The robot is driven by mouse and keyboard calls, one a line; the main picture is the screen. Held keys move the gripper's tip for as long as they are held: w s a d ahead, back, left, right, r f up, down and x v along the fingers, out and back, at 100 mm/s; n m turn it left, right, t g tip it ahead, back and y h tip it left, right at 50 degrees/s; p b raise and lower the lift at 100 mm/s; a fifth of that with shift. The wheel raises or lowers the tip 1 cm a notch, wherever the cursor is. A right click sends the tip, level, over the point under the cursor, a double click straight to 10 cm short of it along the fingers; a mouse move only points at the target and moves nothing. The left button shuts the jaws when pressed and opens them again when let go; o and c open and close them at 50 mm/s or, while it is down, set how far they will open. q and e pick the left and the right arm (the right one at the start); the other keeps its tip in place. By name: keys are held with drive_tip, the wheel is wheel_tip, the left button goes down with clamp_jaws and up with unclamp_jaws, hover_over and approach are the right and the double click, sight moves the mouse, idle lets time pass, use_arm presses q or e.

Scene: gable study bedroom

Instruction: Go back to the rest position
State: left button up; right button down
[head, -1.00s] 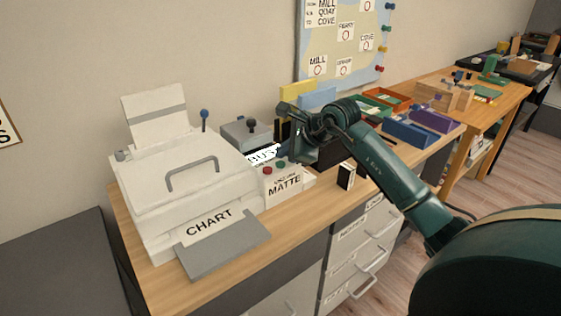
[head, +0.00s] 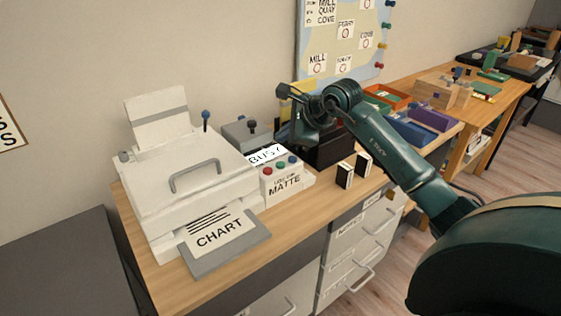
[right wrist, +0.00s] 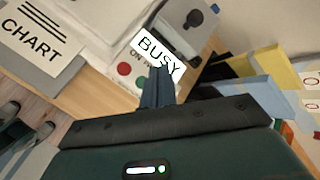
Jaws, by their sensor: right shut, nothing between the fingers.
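My right gripper (head: 284,134) is shut and empty. It hangs in the air behind the button box, in front of a dark box. In the right wrist view its fingers (right wrist: 158,85) are together and overlap the lower edge of the BUSY display (right wrist: 158,52). My right arm reaches in from the right over the desk. My left gripper is not in view.
A white printer (head: 185,175) with a CHART sheet (head: 220,232) on its grey tray stands at the left of the desk. The MATTE button box (head: 285,183) is beside it. Two small black-and-white boxes (head: 344,176) stand near the front edge. Coloured bins (head: 410,130) lie further right.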

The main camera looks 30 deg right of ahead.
idle(0.6)
drive_tip(key=s+a+m+t+y+p, duration=0.1)
drive_tip(key=s+a+m+y+p, duration=0.15)
drive_tip(key=a+m+y, duration=0.35)
drive_tip(key=s+a+f+m+t+y+p, duration=0.1)
drive_tip(key=s+a+m+t+y, duration=0.2)
drive_tip(key=a, duration=0.5)
drive_tip(key=s+a+m+y+p, duration=0.25)
drive_tip(key=s+a+m, duration=0.2)
drive_tip(key=a, duration=0.25)
use_arm(q)
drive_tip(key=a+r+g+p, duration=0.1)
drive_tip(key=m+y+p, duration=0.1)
drive_tip(key=p, duration=0.1)
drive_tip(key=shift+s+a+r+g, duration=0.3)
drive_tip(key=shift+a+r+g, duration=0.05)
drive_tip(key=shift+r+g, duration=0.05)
use_arm(e)
drive_tip(key=s+f+m+g+h, duration=0.1)
drive_tip(key=s+f+m+h, duration=0.4)
drive_tip(key=m, duration=1.1)
drive_tip(key=s+f+m+g+h, duration=0.1)
drive_tip(key=s+f+m+h, duration=0.4)
drive_tip(key=s+f+m, duration=0.6)
drive_tip(key=m, duration=0.4)
drive_tip(key=shift+s+a+f+m+h, duration=0.2)
drive_tip(key=shift+a+f+m+h, duration=0.1)
drive_tip(key=shift+m+h, duration=0.05)
